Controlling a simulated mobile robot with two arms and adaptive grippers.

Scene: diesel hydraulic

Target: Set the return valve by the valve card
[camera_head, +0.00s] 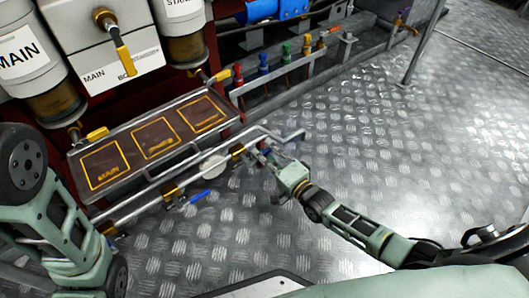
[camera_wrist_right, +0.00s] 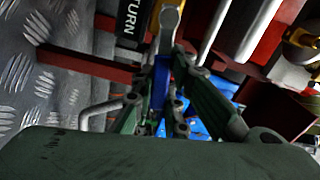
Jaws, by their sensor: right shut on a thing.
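My right gripper (camera_head: 268,158) is at the front pipe rail, close to a brass valve (camera_head: 238,151). In the right wrist view its fingers (camera_wrist_right: 165,105) are shut on a blue valve handle (camera_wrist_right: 161,75), with a grey round end beyond it. A dark label reading "URN" (camera_wrist_right: 130,22), partly cut off, stands beside the handle, so this looks like the return valve. Another blue-handled valve (camera_head: 198,196) sits further left on the rail, untouched. I cannot make out a valve card. My left arm shows at the left, but its gripper is out of view.
A brown tray (camera_head: 127,183) with three yellow-outlined squares lies behind the rail. White canisters (camera_head: 22,52) and a box with a yellow lever (camera_head: 122,55) stand behind it. Several coloured valves (camera_head: 263,63) line the back. The tread-plate floor (camera_head: 390,140) at right is clear.

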